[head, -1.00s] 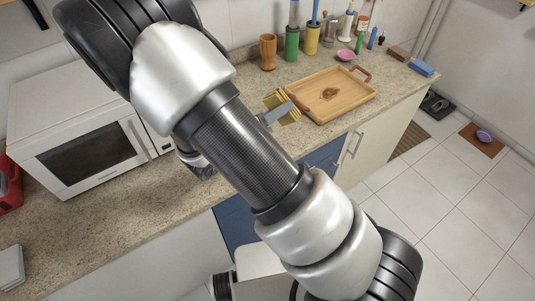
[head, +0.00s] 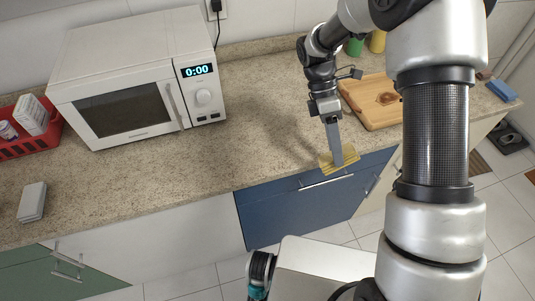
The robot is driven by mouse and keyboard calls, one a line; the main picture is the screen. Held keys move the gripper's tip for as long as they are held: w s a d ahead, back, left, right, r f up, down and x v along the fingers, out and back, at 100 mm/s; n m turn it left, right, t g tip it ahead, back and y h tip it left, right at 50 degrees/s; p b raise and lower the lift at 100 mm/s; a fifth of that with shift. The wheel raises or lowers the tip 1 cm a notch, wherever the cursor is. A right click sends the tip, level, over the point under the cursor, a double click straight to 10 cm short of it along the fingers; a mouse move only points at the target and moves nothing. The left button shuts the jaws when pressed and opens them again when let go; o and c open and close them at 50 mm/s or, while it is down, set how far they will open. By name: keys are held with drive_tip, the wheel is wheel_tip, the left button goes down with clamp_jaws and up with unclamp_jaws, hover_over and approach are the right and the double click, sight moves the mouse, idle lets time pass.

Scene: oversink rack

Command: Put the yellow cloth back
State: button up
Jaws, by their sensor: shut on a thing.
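The yellow cloth (head: 327,163) is in the head view, at the front edge of the counter above the blue drawer front. My gripper (head: 337,160) is shut on the cloth and points down. The cloth shows on both sides of the finger; I cannot tell whether it touches the counter edge.
A white microwave (head: 137,78) stands at the back left. A red basket (head: 30,140) and a grey stack (head: 32,202) are at the far left. A wooden tray (head: 372,117) is right of my gripper, and a blue sponge (head: 502,91) lies farther right. The counter (head: 240,140) between microwave and gripper is clear.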

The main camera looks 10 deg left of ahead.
drive_tip(key=w+a+r+m+t+y+b, duration=0.1)
drive_tip(key=a+r+m+t+y+b, duration=0.2)
drive_tip(key=a+m, duration=0.5)
drive_tip(key=w+a+m+t+y+b, duration=0.1)
drive_tip(key=a+m+t+y+b, duration=0.2)
drive_tip(key=a+m, duration=0.5)
drive_tip(key=shift+n+t, duration=0.7)
drive_tip(key=shift+t, duration=0.1)
drive_tip(key=f, duration=0.3)
drive_tip(key=a+f, duration=0.1)
drive_tip(key=f, duration=0.2)
drive_tip(key=a+f, duration=0.1)
drive_tip(key=f, duration=0.2)
drive_tip(key=shift+a+f+p, duration=0.15)
drive_tip(key=shift+f+p, duration=0.05)
drive_tip(key=shift+p, duration=0.2)
drive_tip(key=o, duration=0.9)
drive_tip(key=shift+o, duration=0.2)
